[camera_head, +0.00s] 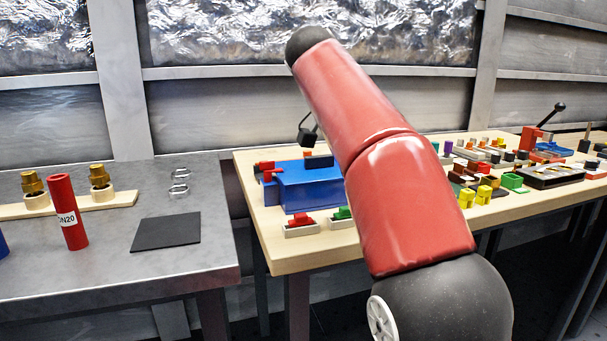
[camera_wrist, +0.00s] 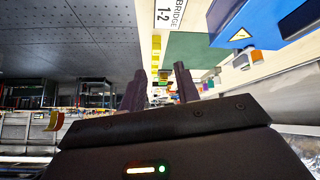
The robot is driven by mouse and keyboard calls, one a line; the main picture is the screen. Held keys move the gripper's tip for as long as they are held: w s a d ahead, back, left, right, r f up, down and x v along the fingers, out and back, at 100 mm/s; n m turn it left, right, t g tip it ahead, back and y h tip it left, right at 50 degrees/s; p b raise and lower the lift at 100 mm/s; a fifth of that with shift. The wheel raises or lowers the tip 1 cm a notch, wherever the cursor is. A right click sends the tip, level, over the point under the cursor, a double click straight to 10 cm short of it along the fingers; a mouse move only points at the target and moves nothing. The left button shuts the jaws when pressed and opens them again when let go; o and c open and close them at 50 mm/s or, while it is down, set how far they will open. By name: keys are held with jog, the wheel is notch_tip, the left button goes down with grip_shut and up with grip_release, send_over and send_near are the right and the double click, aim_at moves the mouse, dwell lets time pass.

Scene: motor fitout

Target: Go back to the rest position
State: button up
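My gripper (camera_wrist: 161,88) shows in the wrist view with its two dark fingers apart and nothing held between them. In the head view my red arm rises across the middle, and my gripper cannot be made out clearly there. The wrist view looks along the wooden table, tilted, with a blue box (camera_wrist: 285,15) at the upper right and a white label reading "BRIDGE 1-2" (camera_wrist: 170,14) at the top. No gripper contact with any object is visible.
A wooden table (camera_head: 262,237) carries a blue block (camera_head: 309,190), a red part (camera_head: 301,220) and several small coloured parts. The grey table (camera_head: 110,262) at left holds a red cylinder (camera_head: 67,212), a black plate (camera_head: 166,233), metal rings (camera_head: 179,190) and brass fittings on a wooden strip (camera_head: 68,209).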

jog(key=s+d+f+n+t+y, duration=0.2)
jog(key=s+f+n+y, duration=0.5)
jog(key=s+f, duration=1.8)
notch_tip(320, 180, down, 2)
jog(key=n, duration=0.4)
jog(key=shift+s+d+f, duration=0.15)
jog(key=shift+s, duration=0.25)
